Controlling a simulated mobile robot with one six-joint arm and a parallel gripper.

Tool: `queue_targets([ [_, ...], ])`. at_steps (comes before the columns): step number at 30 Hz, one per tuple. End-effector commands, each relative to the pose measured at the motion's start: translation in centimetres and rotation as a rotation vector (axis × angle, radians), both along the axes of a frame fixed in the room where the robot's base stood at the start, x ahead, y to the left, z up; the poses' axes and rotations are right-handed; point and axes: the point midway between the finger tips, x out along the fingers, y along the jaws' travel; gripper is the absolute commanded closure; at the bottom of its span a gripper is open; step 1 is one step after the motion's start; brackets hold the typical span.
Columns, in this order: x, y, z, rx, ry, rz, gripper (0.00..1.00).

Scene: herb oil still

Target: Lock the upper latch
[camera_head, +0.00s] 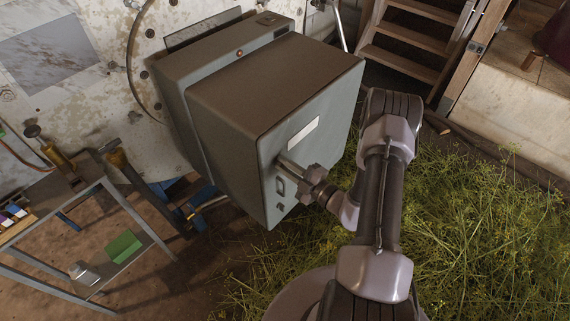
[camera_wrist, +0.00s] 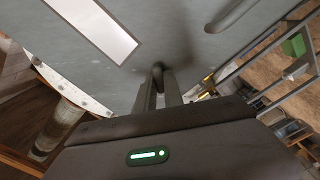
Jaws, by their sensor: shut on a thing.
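A grey metal cabinet (camera_head: 275,85) stands against a pale, worn wall, and its front door (camera_head: 330,105) looks closed. The door bears a white label plate (camera_head: 303,131), a handle (camera_head: 280,186) and a small dark latch (camera_head: 279,207) below. My gripper (camera_head: 284,162) reaches the door between label and handle. In the wrist view my gripper (camera_wrist: 160,92) is shut on a small dark curved part, the upper latch (camera_wrist: 158,70), against the door face. The handle (camera_wrist: 230,14) shows at the upper right there. The fingers hide part of the latch, so its exact setting cannot be told.
A metal shelf cart (camera_head: 118,205) at the left holds a green box (camera_head: 123,246) and a white item (camera_head: 83,272). Cut herbs (camera_head: 470,220) cover the floor at the right. Wooden steps (camera_head: 410,45) stand at the back right.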

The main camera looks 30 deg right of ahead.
Motion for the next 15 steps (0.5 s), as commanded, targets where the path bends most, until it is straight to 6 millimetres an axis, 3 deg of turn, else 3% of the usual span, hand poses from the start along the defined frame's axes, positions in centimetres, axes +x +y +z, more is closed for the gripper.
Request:
queue_targets([
  [15,-0.03,0.05,-0.23,-0.399,-0.145,0.0,1.0],
])
